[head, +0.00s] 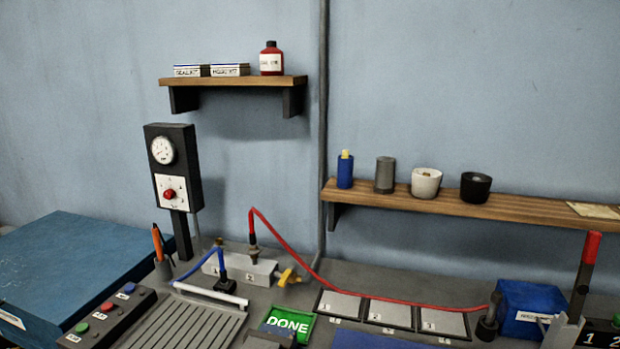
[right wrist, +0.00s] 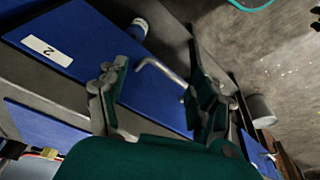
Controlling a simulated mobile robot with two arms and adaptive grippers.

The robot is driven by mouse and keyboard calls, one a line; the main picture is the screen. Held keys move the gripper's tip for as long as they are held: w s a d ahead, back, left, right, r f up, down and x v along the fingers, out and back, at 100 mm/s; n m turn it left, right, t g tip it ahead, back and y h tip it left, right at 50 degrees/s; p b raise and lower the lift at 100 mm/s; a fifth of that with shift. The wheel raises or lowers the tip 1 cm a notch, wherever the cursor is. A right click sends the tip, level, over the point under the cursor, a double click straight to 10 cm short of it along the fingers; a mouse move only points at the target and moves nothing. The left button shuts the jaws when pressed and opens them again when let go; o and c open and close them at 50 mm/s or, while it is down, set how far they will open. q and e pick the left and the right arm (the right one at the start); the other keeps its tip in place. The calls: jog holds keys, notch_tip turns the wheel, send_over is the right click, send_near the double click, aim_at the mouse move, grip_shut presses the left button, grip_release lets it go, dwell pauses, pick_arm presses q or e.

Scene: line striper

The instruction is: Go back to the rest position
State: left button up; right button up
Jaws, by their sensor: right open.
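My right gripper (right wrist: 155,72) shows in the right wrist view with its two dark fingers spread wide. A bent thin metal rod (right wrist: 158,68) shows between the fingers, over a blue panel (right wrist: 75,35) with a white label marked 2. The rod touches neither finger as far as I can see. Neither of my grippers shows in the head view, and my left gripper is in no view.
The bench holds a gauge post (head: 172,170), a blue case (head: 65,260), a metal block (head: 250,270) with red and blue hoses, a green DONE sign (head: 288,322), a blue box (head: 528,305) and a red-handled lever (head: 587,265). Wall shelves (head: 235,81) (head: 450,205) hold small containers.

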jog(key=s+f+g+b, duration=0.1)
jog(key=s+f, duration=0.1)
jog(key=f, duration=1.1)
jog(key=s+f+b, duration=0.1)
jog(key=s+f, duration=0.1)
jog(key=f, duration=1.2)
jog(key=s+d+f+g, duration=0.1)
jog(key=s+d+f, duration=0.1)
jog(key=s+f, duration=1.1)
jog(key=shift+s+d+b, duration=0.35)
jog(key=shift+s+d, duration=0.05)
jog(key=shift+s, duration=0.2)
